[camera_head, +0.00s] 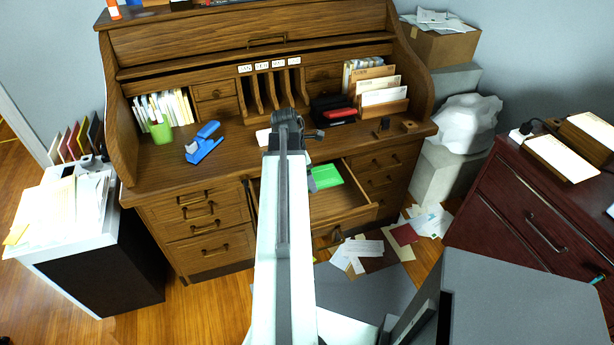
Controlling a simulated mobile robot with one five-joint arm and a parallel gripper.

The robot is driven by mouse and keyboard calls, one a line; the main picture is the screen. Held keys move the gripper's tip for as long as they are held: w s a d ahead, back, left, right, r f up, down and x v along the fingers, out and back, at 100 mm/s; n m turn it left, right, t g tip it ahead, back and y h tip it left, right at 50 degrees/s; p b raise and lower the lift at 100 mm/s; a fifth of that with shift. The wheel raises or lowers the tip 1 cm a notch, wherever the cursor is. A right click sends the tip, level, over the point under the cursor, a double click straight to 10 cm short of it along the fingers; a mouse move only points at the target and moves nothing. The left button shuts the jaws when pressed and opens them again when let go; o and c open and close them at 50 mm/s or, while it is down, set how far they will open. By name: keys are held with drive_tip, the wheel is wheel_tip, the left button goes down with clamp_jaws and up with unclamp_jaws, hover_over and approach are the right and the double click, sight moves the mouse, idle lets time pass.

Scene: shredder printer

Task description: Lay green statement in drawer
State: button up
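The green statement (326,177) is a flat bright green sheet just right of my arm. It appears to lie inside the open middle drawer (345,203) of the wooden roll-top desk, toward the back. Its left end may be hidden behind my arm, and I cannot tell if it rests fully on the drawer bottom. The drawer is pulled out below the desk top. My gripper (297,133) is above and beyond the statement in the picture, over the desk top, and looks apart from it. Its fingers are small and dark, and their opening is unclear.
On the desk top (235,168) are a blue stapler (204,143), a green cup (160,131) and a black tray with a red item (334,110). Loose papers (358,254) lie on the floor below. A grey box-like surface (520,310) fills the lower right.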

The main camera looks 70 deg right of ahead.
drive_tip(key=shift+f+b, duration=4.75)
drive_tip(key=shift+f, duration=0.2)
drive_tip(key=o, duration=1.1)
drive_tip(key=shift+r, duration=0.1)
drive_tip(key=p+v, duration=0.8)
drive_tip(key=shift+s+f, duration=0.15)
drive_tip(key=shift+f, duration=0.05)
